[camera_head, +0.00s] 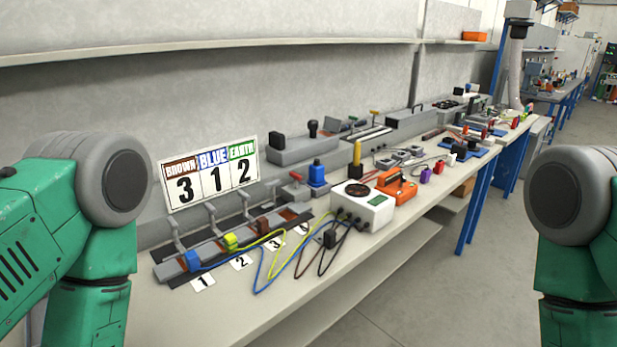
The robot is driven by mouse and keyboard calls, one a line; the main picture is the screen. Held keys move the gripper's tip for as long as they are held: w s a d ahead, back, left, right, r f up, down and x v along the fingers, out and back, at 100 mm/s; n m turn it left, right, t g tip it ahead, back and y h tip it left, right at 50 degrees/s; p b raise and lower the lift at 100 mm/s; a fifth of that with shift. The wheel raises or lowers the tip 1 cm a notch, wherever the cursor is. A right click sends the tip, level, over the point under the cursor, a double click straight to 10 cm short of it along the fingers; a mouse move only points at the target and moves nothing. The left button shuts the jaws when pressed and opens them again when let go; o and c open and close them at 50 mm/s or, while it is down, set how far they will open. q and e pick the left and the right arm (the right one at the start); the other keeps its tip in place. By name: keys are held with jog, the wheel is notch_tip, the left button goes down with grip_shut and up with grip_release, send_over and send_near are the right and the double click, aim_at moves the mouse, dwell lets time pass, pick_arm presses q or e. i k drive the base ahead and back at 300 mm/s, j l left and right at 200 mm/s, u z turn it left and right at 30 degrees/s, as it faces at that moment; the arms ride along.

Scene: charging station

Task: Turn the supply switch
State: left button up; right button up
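I cannot tell for sure which part is the supply switch. A white supply box (362,206) with a green display and a dark round top stands on the bench, with cables at its left side. An orange unit (396,187) with a dark top part sits just behind it. A blue block (317,174) with a knob and a grey box (300,148) with a black knob stand farther back. Only my green and grey arm links show at the left and right edges. Neither gripper is in view.
A sign (209,173) reads brown 3, blue 1, earth 2. A shelf (200,47) runs above the bench (270,305). The floor (440,290) at right is clear.

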aim_at(296, 176)
jog(key=i+l, duration=0.2)
jog(key=l, duration=0.2)
jog(key=i+l, duration=0.25)
jog(key=l, duration=0.2)
jog(key=i+l+z, duration=0.1)
jog(key=l, duration=0.3)
jog(key=i, duration=0.1)
